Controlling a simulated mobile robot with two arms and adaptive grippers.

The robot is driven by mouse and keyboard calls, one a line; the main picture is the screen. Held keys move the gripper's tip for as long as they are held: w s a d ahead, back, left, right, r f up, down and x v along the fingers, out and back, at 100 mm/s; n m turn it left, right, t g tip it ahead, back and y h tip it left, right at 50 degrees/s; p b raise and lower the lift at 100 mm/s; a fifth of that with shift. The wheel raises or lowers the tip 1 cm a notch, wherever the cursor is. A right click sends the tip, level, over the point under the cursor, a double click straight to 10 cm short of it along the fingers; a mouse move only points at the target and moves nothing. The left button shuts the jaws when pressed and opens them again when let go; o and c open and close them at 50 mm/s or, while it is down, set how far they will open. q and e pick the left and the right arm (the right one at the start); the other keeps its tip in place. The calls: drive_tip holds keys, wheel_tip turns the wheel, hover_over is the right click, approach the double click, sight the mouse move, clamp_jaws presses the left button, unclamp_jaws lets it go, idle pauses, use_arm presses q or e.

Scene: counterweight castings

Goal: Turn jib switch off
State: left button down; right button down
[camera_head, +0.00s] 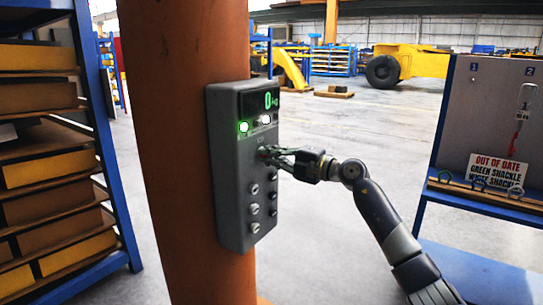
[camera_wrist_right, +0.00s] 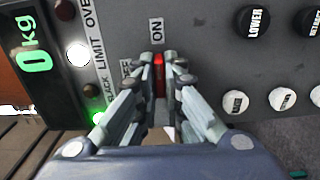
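The grey control box (camera_head: 232,190) is fixed to an orange column. The jib switch is a red-lit handle in the right wrist view (camera_wrist_right: 159,74), lined up with the word ON on the panel. My right gripper (camera_head: 268,153) is at the box's face, just below the display. In the right wrist view its fingertips (camera_wrist_right: 160,78) stand close on both sides of the switch and appear shut on it. The fingers hide the switch's base and part of another label beside it. My left gripper is in neither view.
The green display (camera_wrist_right: 38,60) reads 0 kg, with lit white (camera_wrist_right: 78,54) and green lamps near it. Several knobs (camera_head: 254,208) sit below the switch. A blue shelf rack (camera_head: 125,215) stands left, a tool board (camera_head: 480,115) right. Open floor lies behind.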

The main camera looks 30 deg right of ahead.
drive_tip(key=shift+n, duration=0.3)
drive_tip(key=shift+n+b, duration=3.7)
drive_tip(key=shift+n, duration=5)
drive_tip(key=c, duration=1.7)
unclamp_jaws()
